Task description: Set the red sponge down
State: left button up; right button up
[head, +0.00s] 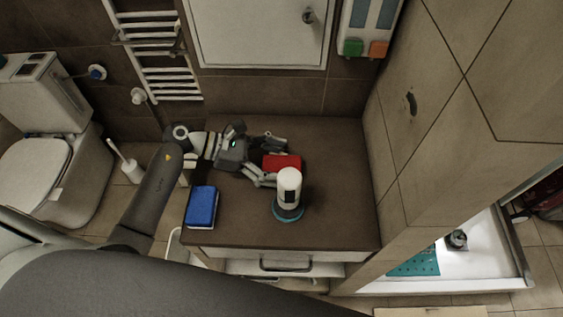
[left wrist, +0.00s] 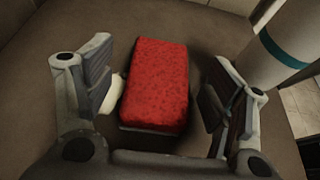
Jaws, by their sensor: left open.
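The red sponge (head: 283,161) lies on the brown counter top (head: 330,215), behind the white bottle. In the left wrist view the red sponge (left wrist: 157,82) sits between the two fingers, with a visible gap on its right side and a narrower one on its left. My left gripper (head: 268,162) is open around it, low over the counter. In the left wrist view my left gripper (left wrist: 160,90) shows both finger pads apart. My right gripper is not in view.
A white bottle with a teal base (head: 289,190) stands close in front of the sponge. A blue sponge (head: 202,206) lies at the counter's front left. The counter's right part is clear, up to a tiled wall (head: 420,130).

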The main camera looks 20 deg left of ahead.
pick_arm(q)
jog(key=shift+x, duration=1.2)
jog(key=c, duration=0.8)
jog(key=shift+r, duration=0.1)
jog(key=shift+c, duration=0.2)
